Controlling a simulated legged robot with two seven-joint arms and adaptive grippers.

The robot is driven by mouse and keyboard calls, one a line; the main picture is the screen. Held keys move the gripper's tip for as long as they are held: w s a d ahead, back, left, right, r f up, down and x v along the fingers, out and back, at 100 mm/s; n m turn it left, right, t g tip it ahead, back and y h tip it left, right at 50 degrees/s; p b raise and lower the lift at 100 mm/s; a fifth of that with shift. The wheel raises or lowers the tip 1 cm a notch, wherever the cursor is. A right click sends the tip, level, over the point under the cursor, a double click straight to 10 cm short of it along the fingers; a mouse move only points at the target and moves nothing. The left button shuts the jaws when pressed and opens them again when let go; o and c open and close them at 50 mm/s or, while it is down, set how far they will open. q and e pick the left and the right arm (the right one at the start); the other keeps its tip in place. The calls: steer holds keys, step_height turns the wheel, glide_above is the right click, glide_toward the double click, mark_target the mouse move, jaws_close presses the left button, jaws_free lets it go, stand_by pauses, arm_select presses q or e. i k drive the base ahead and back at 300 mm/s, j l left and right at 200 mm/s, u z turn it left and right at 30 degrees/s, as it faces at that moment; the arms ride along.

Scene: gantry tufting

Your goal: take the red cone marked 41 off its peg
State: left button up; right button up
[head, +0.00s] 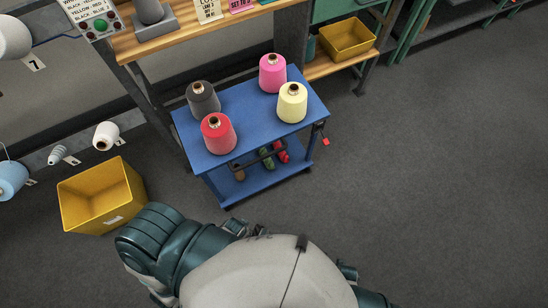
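A red cone (218,134) stands upright at the front left corner of the top of a blue cart (250,115). Its brown core shows at the top; no number is readable on it, and any peg under it is hidden. A dark grey cone (203,99) stands behind it, a pink cone (272,73) at the back right and a pale yellow cone (291,103) at the front right. Neither of my grippers is in view; only my body and upper arm parts show at the bottom.
The cart's lower shelf holds several more cones, partly hidden. A yellow bin (101,196) stands on the floor at left, near a white cone (105,135). A wooden bench (195,30) runs behind the cart, and another yellow bin (347,38) sits at back right. The floor at right is clear.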

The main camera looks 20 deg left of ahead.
mark_target(220, 136)
steer(key=u, duration=1.45)
